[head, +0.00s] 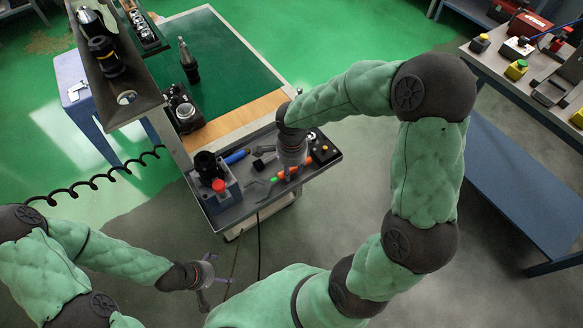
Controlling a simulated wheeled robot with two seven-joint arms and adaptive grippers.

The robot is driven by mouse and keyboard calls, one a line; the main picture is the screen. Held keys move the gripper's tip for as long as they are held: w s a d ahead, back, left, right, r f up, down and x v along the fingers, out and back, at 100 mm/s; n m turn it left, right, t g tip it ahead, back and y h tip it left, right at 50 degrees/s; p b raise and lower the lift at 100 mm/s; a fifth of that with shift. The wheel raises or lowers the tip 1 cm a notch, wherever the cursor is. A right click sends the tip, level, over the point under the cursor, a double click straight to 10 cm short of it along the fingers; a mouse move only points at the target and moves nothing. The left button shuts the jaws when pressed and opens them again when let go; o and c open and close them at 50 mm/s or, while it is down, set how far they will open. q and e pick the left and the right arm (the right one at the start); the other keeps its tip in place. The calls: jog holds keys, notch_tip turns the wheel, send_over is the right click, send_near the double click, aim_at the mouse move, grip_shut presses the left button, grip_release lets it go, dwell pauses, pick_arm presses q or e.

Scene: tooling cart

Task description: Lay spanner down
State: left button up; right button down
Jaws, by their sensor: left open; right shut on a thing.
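My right gripper (287,170) reaches down over the grey tooling cart tray (238,205). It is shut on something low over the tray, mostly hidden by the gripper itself. A thin grey piece that looks like the spanner (263,189) shows just left of the gripper's fingers. I cannot tell whether it touches the tray. My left gripper (217,283) is open and empty, low over the floor in front of the cart.
A box with a red-topped part (219,186) stands at the tray's left, near a blue-handled tool (236,157). A black box with buttons (324,152) stands at the right end. Behind is a green mat (222,62). A bench (513,85) is at right.

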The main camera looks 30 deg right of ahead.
jog(key=shift+f+b, duration=0.35)
dwell(0.4)
jog(key=c, duration=0.8)
grip_release()
jog(key=shift+r, duration=0.1)
notch_tip(320, 180, up, 12)
jog(key=shift+f, duration=0.1)
